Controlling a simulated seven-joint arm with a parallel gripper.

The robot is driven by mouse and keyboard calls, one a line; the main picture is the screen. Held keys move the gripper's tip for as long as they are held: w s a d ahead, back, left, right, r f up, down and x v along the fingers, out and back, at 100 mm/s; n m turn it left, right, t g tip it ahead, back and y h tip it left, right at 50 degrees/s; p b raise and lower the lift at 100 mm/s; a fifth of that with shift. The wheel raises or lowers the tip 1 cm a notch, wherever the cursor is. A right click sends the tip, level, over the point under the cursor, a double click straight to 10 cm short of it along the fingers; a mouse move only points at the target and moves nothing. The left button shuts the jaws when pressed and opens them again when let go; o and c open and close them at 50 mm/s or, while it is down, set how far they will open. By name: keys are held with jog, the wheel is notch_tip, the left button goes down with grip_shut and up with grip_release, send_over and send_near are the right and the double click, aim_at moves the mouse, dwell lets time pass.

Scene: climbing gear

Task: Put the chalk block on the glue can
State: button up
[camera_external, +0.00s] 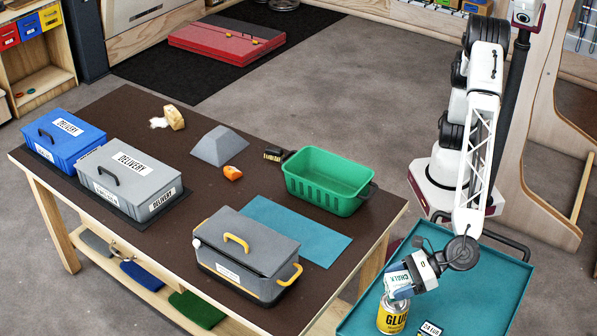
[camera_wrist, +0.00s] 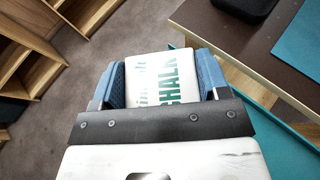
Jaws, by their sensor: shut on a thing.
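The chalk block (camera_external: 398,281) is white with green lettering and a teal part. My gripper (camera_external: 407,277) is shut on it, directly above the yellow glue can (camera_external: 391,318). In the wrist view the chalk block (camera_wrist: 163,76) sits between the two blue fingers of my gripper (camera_wrist: 164,80). The glue can stands upright on the teal tray at the lower right of the external view. The block's lower edge is at or just above the can's top; I cannot tell whether they touch. The can is hidden in the wrist view.
The teal tray (camera_external: 470,290) has a raised rim and bears a small labelled item (camera_external: 430,329) beside the can. The brown table (camera_external: 335,290) stands to the left, with a green basket (camera_external: 328,182) and a grey toolbox (camera_external: 248,254). The tray's right side is clear.

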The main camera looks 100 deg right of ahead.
jog(key=shift+f, duration=2)
jog(key=shift+f, duration=0.1)
jog(key=o, duration=0.9)
jog(key=shift+s+r, duration=0.25)
jog(key=shift+s, duration=0.1)
jog(key=v, duration=1.1)
jog(key=shift+s+r, duration=0.1)
